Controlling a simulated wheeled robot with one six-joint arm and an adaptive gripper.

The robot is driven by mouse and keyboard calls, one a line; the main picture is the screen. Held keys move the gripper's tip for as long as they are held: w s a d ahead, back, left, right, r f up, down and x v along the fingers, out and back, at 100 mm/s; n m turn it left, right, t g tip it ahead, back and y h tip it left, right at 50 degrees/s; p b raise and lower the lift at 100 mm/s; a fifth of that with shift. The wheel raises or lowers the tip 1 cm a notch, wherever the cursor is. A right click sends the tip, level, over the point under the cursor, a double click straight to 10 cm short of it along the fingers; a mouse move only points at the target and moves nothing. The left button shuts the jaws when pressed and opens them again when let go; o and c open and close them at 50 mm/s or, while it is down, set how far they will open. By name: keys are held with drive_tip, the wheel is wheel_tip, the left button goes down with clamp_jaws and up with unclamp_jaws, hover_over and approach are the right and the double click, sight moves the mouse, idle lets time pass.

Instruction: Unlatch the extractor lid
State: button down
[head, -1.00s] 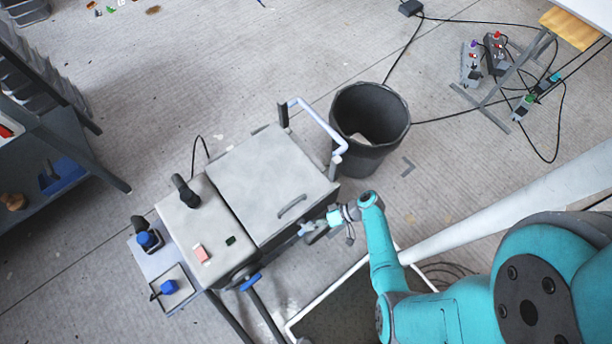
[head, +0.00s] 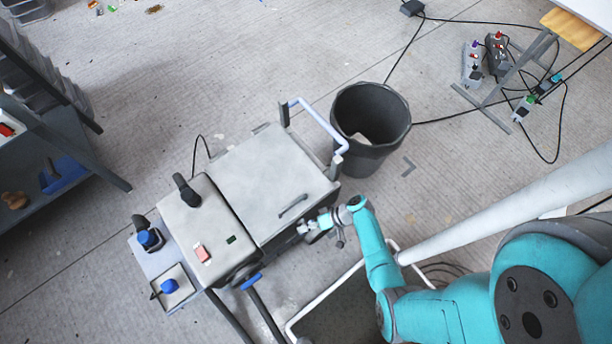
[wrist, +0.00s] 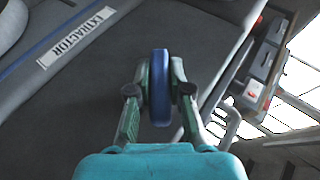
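The extractor (head: 275,175) is a grey box with a flat pale lid and a dark lid handle (head: 293,206) near the lid's front edge. My gripper (head: 304,229) is at its front side, below the lid edge. In the wrist view, my gripper's two green fingers (wrist: 160,80) stand close on both sides of a blue disc-like knob (wrist: 160,112), seen edge-on, and look shut on it. The knob is in front of the dark wall, and I cannot make it out in the head view. The EXTRACTOR label (wrist: 76,37) is up and left of it. The lid looks down.
A dark bin (head: 370,115) stands behind the extractor, beside its pale bent rail (head: 318,124). A red switch (head: 202,254) is on the extractor's left section. A shelf (head: 45,145) stands at the left. Cables lie on the floor at the upper right.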

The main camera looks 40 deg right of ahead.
drive_tip(key=shift+h, duration=0.3)
drive_tip(key=n+h, duration=0.1)
drive_tip(key=h, duration=0.3)
drive_tip(key=shift+a+g, duration=0.1)
drive_tip(key=shift+g, duration=0.2)
drive_tip(key=n+h, duration=0.1)
drive_tip(key=h, duration=0.3)
drive_tip(key=shift+h, duration=0.4)
drive_tip(key=shift+d+h, duration=0.2)
drive_tip(key=shift+h, duration=0.1)
drive_tip(key=c, duration=1.1)
unclamp_jaws()
drive_tip(key=shift+f, duration=0.1)
drive_tip(key=v, duration=1.2)
